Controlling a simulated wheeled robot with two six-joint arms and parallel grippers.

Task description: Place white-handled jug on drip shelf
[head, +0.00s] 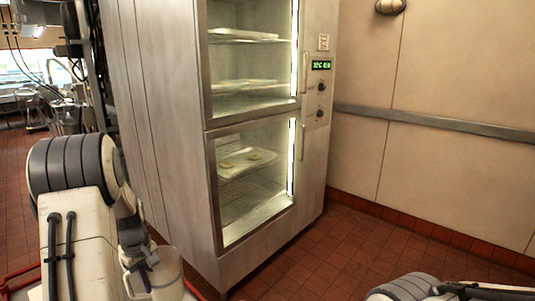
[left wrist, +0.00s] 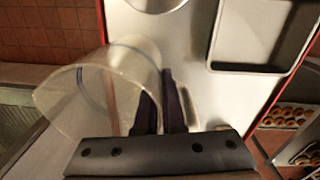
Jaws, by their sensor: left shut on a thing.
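The jug (head: 168,276) is a pale, translucent vessel at the lower left of the head view. In the left wrist view the jug (left wrist: 90,95) shows its wide rim, with a whitish handle (left wrist: 187,104) at its right side. My left gripper (head: 139,262) is shut on the jug at its handle side. The dark fingers of my left gripper (left wrist: 161,106) show between the jug's body and the outer part of the handle. My right gripper is out of view; only part of my right arm shows at the lower right. I cannot make out a drip shelf.
A tall steel cabinet (head: 170,130) with glass doors and trays inside stands ahead. In the wrist view, a pale work surface (left wrist: 190,50) with a red edge holds a rectangular pan (left wrist: 212,62). Trays of doughnuts (left wrist: 292,117) lie at right. Tiled floor is clear right of the cabinet.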

